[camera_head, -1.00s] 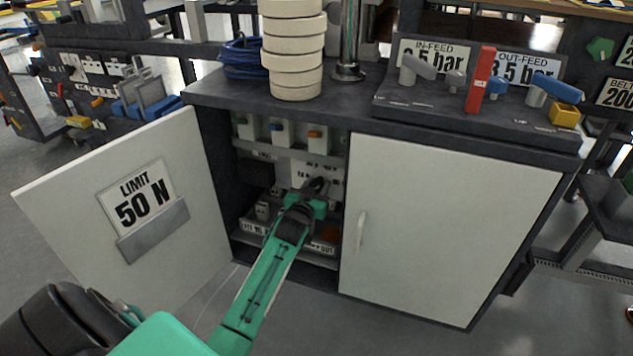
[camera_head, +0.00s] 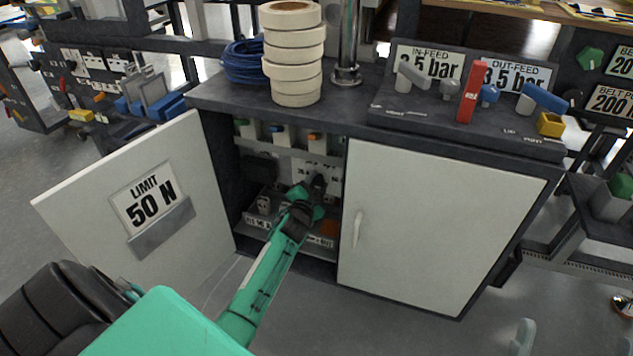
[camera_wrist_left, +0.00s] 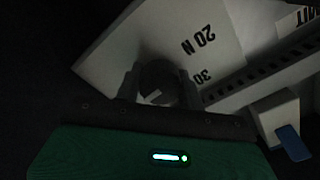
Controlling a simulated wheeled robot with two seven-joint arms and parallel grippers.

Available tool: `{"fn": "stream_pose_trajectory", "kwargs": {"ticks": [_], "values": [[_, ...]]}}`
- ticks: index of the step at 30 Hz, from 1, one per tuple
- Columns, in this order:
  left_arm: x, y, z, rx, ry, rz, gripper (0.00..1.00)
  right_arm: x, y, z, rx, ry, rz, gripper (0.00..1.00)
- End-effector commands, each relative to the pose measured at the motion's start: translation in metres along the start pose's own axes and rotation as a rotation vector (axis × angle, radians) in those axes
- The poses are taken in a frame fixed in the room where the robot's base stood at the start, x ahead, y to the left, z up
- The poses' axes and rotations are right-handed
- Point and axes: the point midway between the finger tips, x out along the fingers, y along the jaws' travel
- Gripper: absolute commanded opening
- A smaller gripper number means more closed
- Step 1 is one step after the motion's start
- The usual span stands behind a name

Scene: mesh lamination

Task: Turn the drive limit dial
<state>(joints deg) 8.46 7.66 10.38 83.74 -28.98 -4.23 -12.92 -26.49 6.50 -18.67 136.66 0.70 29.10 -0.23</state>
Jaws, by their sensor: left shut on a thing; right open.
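The drive limit dial (camera_wrist_left: 160,80) is a dark round knob on a pale scale plate (camera_wrist_left: 215,45) marked 20 N and 30, seen in the left wrist view. My left gripper (camera_wrist_left: 160,92) is shut on the dial, a finger on each side. In the head view my left gripper (camera_head: 313,186) reaches into the open cabinet and hides the dial. The open door at left carries a card (camera_head: 148,200) reading LIMIT 50 N. A grey-green tip at the bottom right edge looks like part of my right gripper (camera_head: 523,338); the rest is cut off.
The open left door (camera_head: 85,210) and the closed right door (camera_head: 440,220) flank the cabinet opening. Breaker-like switches (camera_head: 283,135) are above the dial and a tray (camera_head: 258,220) is below it. Tape rolls (camera_head: 292,75) stand on top.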

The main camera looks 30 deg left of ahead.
Motion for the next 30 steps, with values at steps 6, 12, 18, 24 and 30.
{"fn": "stream_pose_trajectory", "kwargs": {"ticks": [6, 12, 18, 24, 30], "values": [[0.0000, 0.0006, 0.0001, 0.062, -0.001, 0.001, 0.16, -0.0019, -0.0010, 0.0073, 0.006, -0.045, 0.002, 1.00], [0.0000, 0.0008, 0.0003, 0.079, -0.001, 0.001, 0.16, -0.0027, -0.0012, 0.0097, 0.008, -0.059, 0.003, 1.00], [0.0000, 0.0008, 0.0002, 0.081, -0.001, 0.001, 0.16, -0.0026, -0.0013, 0.0097, 0.008, -0.059, 0.003, 1.00], [0.0000, 0.0007, 0.0001, 0.081, -0.001, 0.001, 0.55, -0.0026, -0.0013, 0.0097, 0.008, -0.059, 0.003, 1.00], [0.0000, 0.0004, 0.0000, 0.080, 0.000, 0.000, 0.61, -0.0026, -0.0013, 0.0096, 0.008, -0.058, 0.003, 1.00]]}}
